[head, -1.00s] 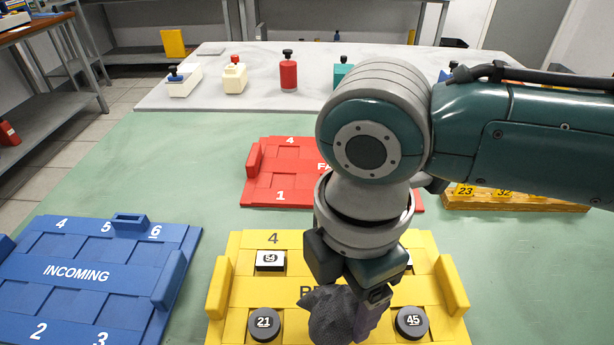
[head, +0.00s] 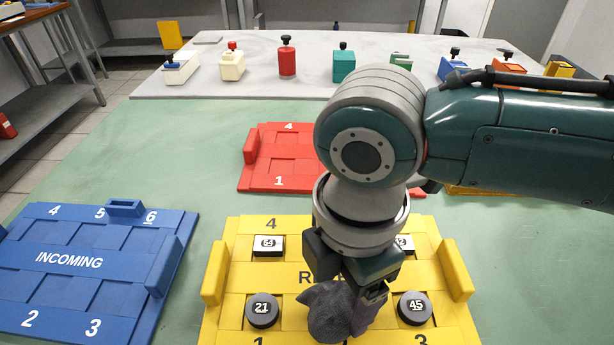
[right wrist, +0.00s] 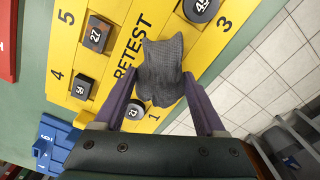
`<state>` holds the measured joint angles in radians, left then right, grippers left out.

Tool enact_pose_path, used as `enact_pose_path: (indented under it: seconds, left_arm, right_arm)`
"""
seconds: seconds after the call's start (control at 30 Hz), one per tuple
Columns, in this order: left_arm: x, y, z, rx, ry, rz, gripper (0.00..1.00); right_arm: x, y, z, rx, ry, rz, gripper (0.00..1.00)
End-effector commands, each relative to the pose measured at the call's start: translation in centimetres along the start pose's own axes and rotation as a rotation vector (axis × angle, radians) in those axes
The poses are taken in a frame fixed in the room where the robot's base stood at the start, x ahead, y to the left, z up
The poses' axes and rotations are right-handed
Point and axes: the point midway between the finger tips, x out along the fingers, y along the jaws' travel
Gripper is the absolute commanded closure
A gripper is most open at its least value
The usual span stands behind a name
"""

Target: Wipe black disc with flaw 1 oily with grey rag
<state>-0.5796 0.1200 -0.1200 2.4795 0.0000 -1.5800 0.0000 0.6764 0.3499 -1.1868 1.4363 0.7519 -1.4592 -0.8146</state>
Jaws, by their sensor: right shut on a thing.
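My right gripper (head: 362,300) is shut on the dark grey rag (head: 332,312), which hangs bunched over the front middle compartment of the yellow RETEST tray (head: 232,270). The rag also shows between my purple fingers in the right wrist view (right wrist: 163,68). A black disc marked 21 (head: 262,310) lies in compartment 1, left of the rag. A black disc marked 45 (head: 415,308) lies in compartment 3, to its right. What lies under the rag is hidden. I cannot make out an oily flaw on either visible disc. My left gripper is out of view.
Block 64 (head: 268,245) and block 27 (right wrist: 96,36) sit in the tray's back row. The blue INCOMING tray (head: 70,280) is at left, the red tray (head: 262,165) behind. My right arm covers part of the table.

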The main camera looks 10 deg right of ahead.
Motion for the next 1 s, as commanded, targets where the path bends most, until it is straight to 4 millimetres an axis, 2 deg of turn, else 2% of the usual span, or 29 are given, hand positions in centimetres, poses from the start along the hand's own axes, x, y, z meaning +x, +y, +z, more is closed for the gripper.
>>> enact_pose_path:
  seconds: [0.73, 1.0]
  left_arm:
    - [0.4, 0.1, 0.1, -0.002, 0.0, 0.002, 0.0]
    - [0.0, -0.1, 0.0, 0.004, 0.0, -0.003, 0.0]
  right_arm:
    - [0.8, 0.0, 0.0, 0.0, 0.0, 0.0, 0.82]
    - [0.6, 0.0, -1.3, -0.001, 0.001, 0.0, 0.82]
